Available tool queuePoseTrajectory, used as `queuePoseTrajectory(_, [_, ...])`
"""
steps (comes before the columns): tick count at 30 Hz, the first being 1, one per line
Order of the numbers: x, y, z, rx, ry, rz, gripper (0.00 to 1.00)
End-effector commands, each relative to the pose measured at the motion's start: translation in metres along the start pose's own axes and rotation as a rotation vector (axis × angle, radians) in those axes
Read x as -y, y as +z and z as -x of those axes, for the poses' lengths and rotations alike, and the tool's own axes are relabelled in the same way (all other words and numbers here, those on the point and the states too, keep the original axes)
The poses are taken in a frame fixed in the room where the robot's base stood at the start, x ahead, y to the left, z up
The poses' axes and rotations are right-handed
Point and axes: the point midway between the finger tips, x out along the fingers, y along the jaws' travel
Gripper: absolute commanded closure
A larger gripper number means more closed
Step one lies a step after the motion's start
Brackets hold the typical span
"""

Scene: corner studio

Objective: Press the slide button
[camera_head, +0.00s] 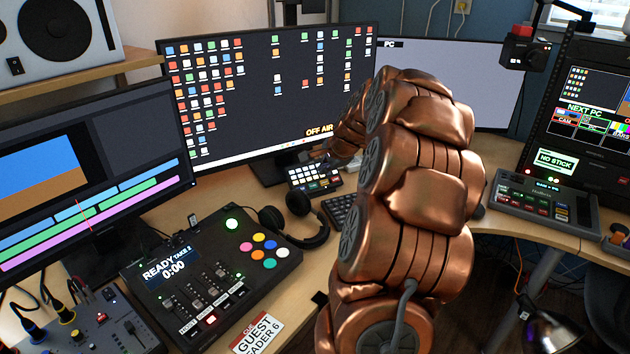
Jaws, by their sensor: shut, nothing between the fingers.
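My copper-coloured arm reaches from the bottom centre toward the back of the desk. My gripper (324,161), small and dark at its far end, is shut and empty. It is over or just beside a small control pad (312,178) with rows of lit pale buttons and a few coloured ones. I cannot tell whether it touches the pad. The button labels are too small to read, so I cannot tell which one is the slide button. Another button panel (545,205), with red and green keys, stands at the right.
Headphones (296,222) and a dark keyboard (341,211) lie near the pad. A black mixer console (212,274) with faders and coloured buttons is at front left. Monitors (268,88) line the back. An equipment rack (585,110) stands at the right.

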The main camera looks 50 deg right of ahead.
Motion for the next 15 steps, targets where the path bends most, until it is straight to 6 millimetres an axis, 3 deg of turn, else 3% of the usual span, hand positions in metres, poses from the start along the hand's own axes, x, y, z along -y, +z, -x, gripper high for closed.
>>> queuePoseTrajectory(3, [0.0005,-0.0143,-0.0006,-0.016,-0.01,-0.036,1.0])
queuePoseTrajectory(15, [0.0008,-0.0145,-0.0029,-0.017,-0.011,-0.037,1.0])
